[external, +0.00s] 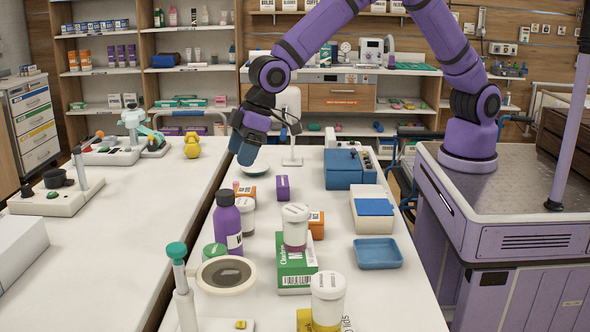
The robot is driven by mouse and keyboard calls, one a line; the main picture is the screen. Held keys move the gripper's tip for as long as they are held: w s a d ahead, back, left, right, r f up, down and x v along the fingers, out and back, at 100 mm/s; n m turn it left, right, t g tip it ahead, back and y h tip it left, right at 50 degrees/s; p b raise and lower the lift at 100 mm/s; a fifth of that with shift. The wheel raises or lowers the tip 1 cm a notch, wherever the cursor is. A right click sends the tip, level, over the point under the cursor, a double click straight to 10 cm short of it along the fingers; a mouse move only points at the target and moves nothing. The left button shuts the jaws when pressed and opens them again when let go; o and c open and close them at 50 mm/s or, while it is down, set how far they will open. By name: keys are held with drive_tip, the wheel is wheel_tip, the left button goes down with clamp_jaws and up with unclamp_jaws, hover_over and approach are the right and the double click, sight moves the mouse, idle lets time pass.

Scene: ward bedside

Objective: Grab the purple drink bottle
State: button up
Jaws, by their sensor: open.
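The purple drink bottle (228,228) stands upright on the white table, with a dark cap and a white label on its side. A white-lidded jar (246,218) stands close behind it to the right and is partly hidden. My gripper (245,157) is above the far part of the table, beyond the bottle and apart from it. It points down and is open, with nothing seen in it; its fingers are hard to make out.
A green-lidded container (214,252) and a round magnifier-like device (227,274) crowd the bottle's near side. A green box (296,268) with a jar (295,228) on it stands to the right. A blue tray (378,254) lies farther right. A shallow dish (255,169) is near my gripper.

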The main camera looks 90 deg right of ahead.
sight(226, 192)
drive_tip(key=x, duration=0.5)
drive_tip(key=shift+a+f, duration=0.2)
drive_tip(key=shift+x, duration=3.05)
drive_tip(key=shift+w, duration=0.1)
drive_tip(key=c, duration=1.2)
clamp_jaws()
drive_tip(key=shift+r, duration=0.2)
